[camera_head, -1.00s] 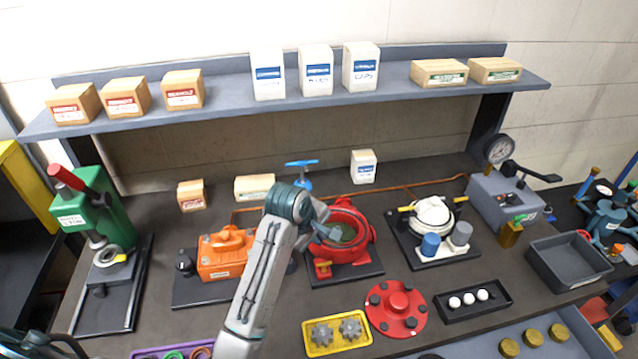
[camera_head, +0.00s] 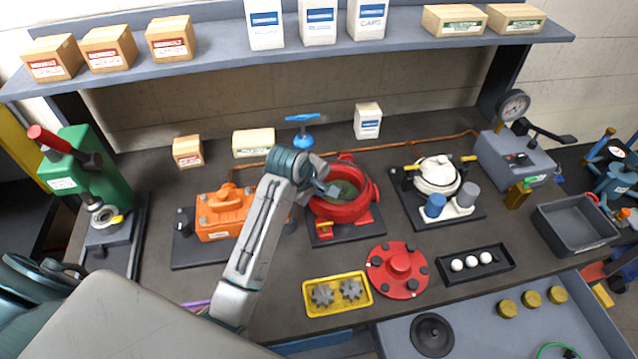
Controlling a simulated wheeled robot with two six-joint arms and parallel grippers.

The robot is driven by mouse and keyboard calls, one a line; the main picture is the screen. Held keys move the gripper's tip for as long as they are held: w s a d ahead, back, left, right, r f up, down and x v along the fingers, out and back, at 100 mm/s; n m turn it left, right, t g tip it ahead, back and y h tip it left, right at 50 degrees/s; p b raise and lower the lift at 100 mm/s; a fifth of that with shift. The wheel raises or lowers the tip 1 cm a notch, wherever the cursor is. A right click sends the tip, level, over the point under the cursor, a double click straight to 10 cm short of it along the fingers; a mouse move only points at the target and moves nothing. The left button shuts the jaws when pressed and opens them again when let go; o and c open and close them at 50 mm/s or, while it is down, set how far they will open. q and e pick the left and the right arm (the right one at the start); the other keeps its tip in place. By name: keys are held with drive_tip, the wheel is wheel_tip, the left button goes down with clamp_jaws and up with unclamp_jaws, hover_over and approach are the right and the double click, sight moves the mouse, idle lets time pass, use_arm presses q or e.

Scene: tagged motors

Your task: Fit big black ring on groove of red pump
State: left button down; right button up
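The red pump (camera_head: 366,206) stands open on a black base plate in the middle of the bench, its round bowl facing up with a dark greenish inside. My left gripper (camera_head: 334,192) reaches over the left side of the bowl, at its opening. The fingers are small and partly lost against the dark inside, so I cannot tell whether they are open or shut or hold anything. I cannot make out the big black ring or the groove. My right gripper is not in view.
The red cover (camera_head: 398,268) lies in front of the pump, beside a yellow tray (camera_head: 337,309) with gears. A black tray (camera_head: 475,265) holds white balls. An orange motor (camera_head: 222,212) stands left, a white pump (camera_head: 437,176) right. An open drawer (camera_head: 480,334) contains a black round part (camera_head: 432,335).

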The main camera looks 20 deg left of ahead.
use_arm(q)
drive_tip(key=shift+s, duration=0.1)
drive_tip(key=shift+f+b, duration=0.35)
drive_tip(key=shift+f, duration=0.05)
drive_tip(key=shift+s+t, duration=0.1)
drive_tip(key=shift+t, duration=0.3)
idle(0.4)
drive_tip(key=shift+p, duration=0.4)
drive_tip(key=shift+f+b, duration=0.35)
drive_tip(key=shift+f, duration=0.7)
idle(0.6)
drive_tip(key=shift+r+p, duration=0.25)
drive_tip(key=shift+p, duration=0.1)
idle(0.5)
